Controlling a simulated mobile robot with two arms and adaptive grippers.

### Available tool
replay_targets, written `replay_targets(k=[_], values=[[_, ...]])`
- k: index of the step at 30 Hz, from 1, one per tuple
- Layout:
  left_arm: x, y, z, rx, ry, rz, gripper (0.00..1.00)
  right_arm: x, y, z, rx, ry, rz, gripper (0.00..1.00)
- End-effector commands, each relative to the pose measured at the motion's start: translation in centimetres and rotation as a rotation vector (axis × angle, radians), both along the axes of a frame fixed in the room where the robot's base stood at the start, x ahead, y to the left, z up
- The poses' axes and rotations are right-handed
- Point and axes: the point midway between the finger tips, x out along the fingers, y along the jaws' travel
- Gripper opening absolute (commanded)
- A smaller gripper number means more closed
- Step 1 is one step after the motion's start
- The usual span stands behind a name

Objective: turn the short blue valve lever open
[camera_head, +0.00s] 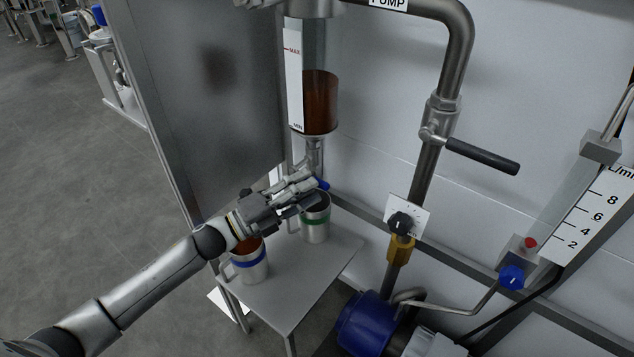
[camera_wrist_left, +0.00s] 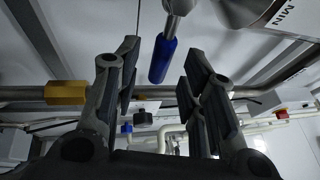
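The short blue valve lever (camera_head: 322,185) shows only as a small blue tip in the head view, below the sight tube with brown liquid (camera_head: 320,105). My left gripper (camera_head: 312,190) is beside it and hides most of it. In the left wrist view, the blue lever (camera_wrist_left: 163,59) hangs from a metal stem, between and beyond the fingertips of my open left gripper (camera_wrist_left: 160,65). The lever appears apart from both fingers, closer to the right one. My right gripper is not in view.
A metal mug with a green band (camera_head: 316,222) and one with a blue band (camera_head: 250,262) stand on a small table (camera_head: 300,287) below. A pipe with a long black lever (camera_head: 482,156) is at right. A steel panel (camera_head: 205,95) stands at left.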

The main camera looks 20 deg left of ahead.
Motion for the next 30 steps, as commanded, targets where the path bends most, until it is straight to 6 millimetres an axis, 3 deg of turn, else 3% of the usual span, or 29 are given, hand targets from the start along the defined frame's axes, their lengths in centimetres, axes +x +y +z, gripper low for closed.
replay_targets(k=[7,20,28,30], values=[[2.0,-1.8,0.5,-0.002,0.0,0.001,0.38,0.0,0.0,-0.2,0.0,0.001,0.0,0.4],[2.5,-2.3,0.6,0.0,0.001,0.001,0.38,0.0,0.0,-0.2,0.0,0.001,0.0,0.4],[2.4,-2.3,0.6,0.0,0.001,0.001,0.03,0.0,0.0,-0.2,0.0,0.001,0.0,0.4],[2.4,-2.3,0.6,0.0,0.001,0.001,0.0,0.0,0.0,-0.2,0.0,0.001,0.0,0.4]])
